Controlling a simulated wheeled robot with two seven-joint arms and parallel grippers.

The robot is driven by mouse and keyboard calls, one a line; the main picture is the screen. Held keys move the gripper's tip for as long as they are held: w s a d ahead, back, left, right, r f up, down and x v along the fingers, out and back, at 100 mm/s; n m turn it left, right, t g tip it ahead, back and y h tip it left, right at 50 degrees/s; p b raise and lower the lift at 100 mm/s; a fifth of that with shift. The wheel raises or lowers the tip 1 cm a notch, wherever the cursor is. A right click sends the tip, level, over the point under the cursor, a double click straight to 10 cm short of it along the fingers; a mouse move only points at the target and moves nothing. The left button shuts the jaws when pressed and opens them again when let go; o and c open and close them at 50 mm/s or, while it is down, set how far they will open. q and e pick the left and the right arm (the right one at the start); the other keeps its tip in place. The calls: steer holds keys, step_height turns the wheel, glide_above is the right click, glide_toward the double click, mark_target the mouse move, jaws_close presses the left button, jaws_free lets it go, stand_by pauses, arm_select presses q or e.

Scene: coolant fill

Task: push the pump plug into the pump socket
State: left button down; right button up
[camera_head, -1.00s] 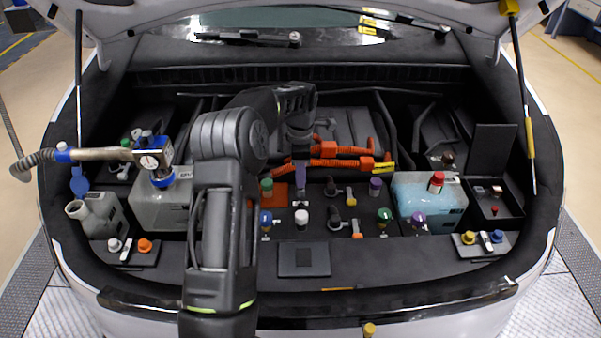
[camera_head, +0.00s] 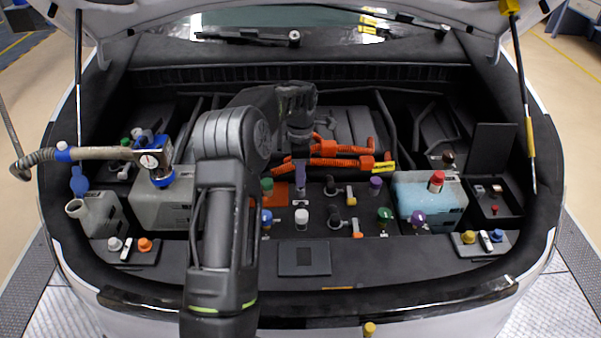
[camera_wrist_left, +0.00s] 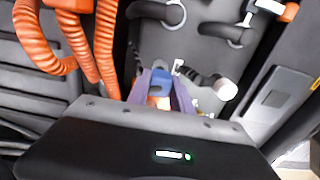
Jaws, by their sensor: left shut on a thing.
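My left gripper (camera_head: 300,180) reaches down over the middle of the engine bay, among the small coloured knobs and plugs. Its purple fingers are shut on a small blue piece (camera_wrist_left: 158,82), seen between them in the left wrist view. This may be the pump plug. An orange and pale patch shows just below it between the fingers. The lower end of the held piece and whatever lies under it are hidden, so I cannot tell whether it sits in a socket. I cannot pick out the pump socket with certainty. My right gripper is not in view.
A white knob (camera_head: 302,216) stands close to the gripper, with dark angled plugs (camera_head: 334,219) to its right. Orange hoses (camera_head: 340,162) run behind. A bluish tank (camera_head: 410,200) is at right, a pale tank (camera_head: 148,212) at left. A dark flat panel (camera_head: 304,260) lies in front.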

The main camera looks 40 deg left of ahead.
arm_select(q)
steer(key=shift+f+b, duration=0.9)
steer(key=shift+f, duration=0.45)
stand_by(0.5)
steer(key=c, duration=1.1)
jaws_free()
steer(key=shift+o, duration=0.2)
steer(key=shift+r, duration=0.1)
step_height(320, 180, up, 8)
steer(key=shift+f+b, duration=0.2)
steer(key=shift+b, duration=0.4)
